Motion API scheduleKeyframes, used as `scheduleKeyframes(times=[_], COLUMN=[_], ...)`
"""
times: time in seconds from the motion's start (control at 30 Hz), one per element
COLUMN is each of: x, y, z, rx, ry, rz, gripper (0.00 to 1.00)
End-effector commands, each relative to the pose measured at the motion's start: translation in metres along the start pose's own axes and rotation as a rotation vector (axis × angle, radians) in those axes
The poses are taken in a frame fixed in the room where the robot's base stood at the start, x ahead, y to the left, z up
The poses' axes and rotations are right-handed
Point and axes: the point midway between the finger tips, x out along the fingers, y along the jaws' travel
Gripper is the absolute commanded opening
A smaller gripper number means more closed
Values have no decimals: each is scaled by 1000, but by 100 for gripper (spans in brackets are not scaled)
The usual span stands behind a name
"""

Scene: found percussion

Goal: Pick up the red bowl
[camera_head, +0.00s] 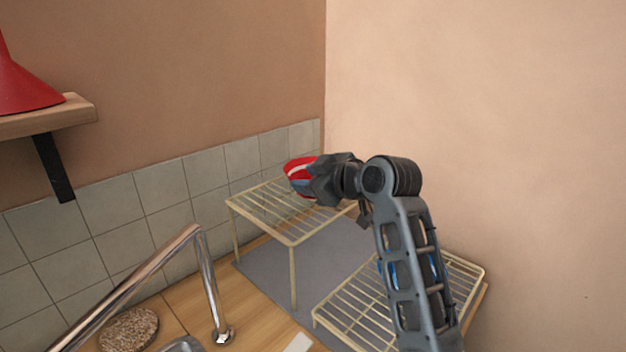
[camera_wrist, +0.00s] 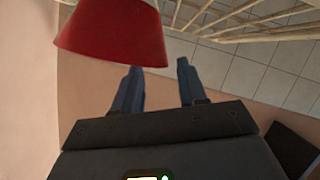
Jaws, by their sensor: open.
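The red bowl (camera_head: 294,164) sits on the upper wire rack at its far end, partly hidden behind my gripper in the head view. My gripper (camera_head: 306,182) is at the bowl in the head view. In the wrist view its two fingers (camera_wrist: 158,80) are apart with nothing between them. The bowl lies just beyond the left finger; whether they touch cannot be told.
The bowl's wire rack (camera_head: 292,242) stands on a grey mat (camera_head: 262,268). A lower rack (camera_head: 345,318) is beneath my arm. The tap (camera_head: 212,285) and a speckled round pad (camera_head: 128,330) are at front left. A shelf (camera_head: 80,108) holds a red object (camera_head: 22,90). Walls close off the back and right.

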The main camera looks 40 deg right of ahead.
Motion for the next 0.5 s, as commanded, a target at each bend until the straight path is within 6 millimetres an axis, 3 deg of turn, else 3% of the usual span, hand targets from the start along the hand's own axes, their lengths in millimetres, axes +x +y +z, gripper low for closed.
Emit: scheduleKeyframes(times=[0.3, 0.5], x=[41, 52], y=[-2, -2], z=[-5, -4], rx=[0, -1], ry=[-1, 0], rz=[-2, -1], gripper=[42, 42])
